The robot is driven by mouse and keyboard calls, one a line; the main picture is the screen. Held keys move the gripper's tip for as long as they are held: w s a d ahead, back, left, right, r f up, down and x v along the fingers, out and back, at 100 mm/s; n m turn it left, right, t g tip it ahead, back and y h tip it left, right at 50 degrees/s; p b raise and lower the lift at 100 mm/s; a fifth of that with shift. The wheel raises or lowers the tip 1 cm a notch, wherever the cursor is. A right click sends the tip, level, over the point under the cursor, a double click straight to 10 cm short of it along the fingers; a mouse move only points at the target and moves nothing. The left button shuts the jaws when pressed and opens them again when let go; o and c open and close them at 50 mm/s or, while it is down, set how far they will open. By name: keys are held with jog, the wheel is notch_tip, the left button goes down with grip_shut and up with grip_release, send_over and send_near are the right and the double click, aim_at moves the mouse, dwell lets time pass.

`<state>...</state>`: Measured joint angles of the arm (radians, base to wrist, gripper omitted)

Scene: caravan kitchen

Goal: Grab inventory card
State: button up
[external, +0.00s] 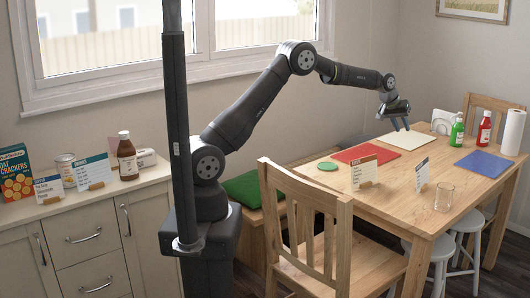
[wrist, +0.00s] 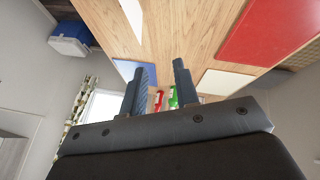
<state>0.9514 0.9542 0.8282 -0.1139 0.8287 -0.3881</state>
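Several upright cards in small wooden holders are in the external view, and I cannot read which is the inventory card. On the table stand a larger card (external: 364,173) and a narrower, more edge-on card (external: 422,174). On the counter at left stand a card with a blue header (external: 48,188) and another card (external: 92,171). My gripper (external: 400,126) is above the far part of the table, over the cream placemat (external: 404,140), apart from every card. In the wrist view my gripper (wrist: 161,70) has its two fingers spread with nothing between them.
The wooden table (external: 325,180) also holds a red mat (external: 352,153), a blue mat (external: 485,164), a glass (external: 444,198), a green bottle (external: 457,131), a red bottle (external: 484,130) and a paper roll (external: 513,132). A chair (external: 308,215) stands in front.

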jog(key=y, duration=0.1)
send_near(421, 169)
jog(key=shift+m, duration=0.4)
jog(key=shift+w+x, duration=0.15)
jog(key=shift+x, duration=2.4)
jog(key=shift+w+x, duration=0.15)
jog(key=shift+x, duration=2.35)
jog(key=shift+d+f, duration=0.1)
jog(key=shift+f, duration=0.05)
grip_shut()
